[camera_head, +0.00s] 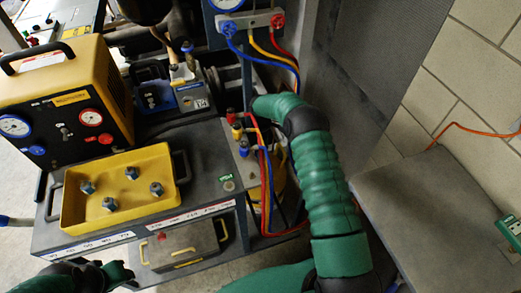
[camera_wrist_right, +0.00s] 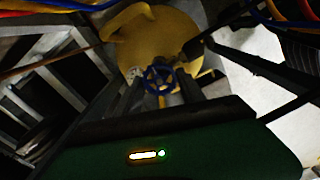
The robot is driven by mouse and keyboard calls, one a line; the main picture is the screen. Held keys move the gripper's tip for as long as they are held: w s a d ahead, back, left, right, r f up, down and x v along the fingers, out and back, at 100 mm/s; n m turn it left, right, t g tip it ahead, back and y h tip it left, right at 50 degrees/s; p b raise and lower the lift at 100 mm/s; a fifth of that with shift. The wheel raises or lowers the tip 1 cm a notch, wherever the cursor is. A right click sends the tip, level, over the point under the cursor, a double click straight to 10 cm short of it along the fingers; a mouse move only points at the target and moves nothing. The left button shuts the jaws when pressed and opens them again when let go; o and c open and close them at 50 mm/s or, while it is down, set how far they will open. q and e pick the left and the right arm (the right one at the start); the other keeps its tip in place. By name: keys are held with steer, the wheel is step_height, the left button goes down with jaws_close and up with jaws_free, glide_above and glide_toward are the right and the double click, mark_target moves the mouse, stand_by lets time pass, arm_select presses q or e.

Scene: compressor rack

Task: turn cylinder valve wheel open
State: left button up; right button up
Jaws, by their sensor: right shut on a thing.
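The blue valve wheel (camera_wrist_right: 159,77) shows in the right wrist view, on top of the yellow cylinder (camera_wrist_right: 182,38). My right gripper (camera_wrist_right: 160,82) has its dark fingers on either side of the wheel and is shut on it. In the head view a sliver of the yellow cylinder (camera_head: 291,192) shows behind the hoses and my green right arm; the wheel and right gripper are hidden there. My left gripper (camera_head: 118,272) is low at the left of the head view, apart from the cylinder; its opening is unclear.
Red, yellow and blue hoses (camera_head: 266,185) hang close beside the cylinder. A yellow tray (camera_head: 75,212) with several fittings sits on the grey bench top. A yellow-black machine (camera_head: 118,80) stands behind it. A grey surface (camera_head: 440,225) lies to the right.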

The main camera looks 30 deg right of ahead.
steer(key=n, duration=0.4)
steer(key=shift+w+d+r+n, duration=0.1)
steer(key=shift+n, duration=0.2)
steer(key=n, duration=0.4)
steer(key=shift+n+p, duration=0.3)
steer(key=n, duration=0.4)
steer(key=shift+n, duration=2.1)
steer(key=shift+r, duration=0.1)
steer(key=o, duration=1.4)
steer(key=shift+c, duration=0.2)
step_height(320, 180, up, 16)
steer(key=p, duration=0.2)
steer(key=shift+r, duration=0.2)
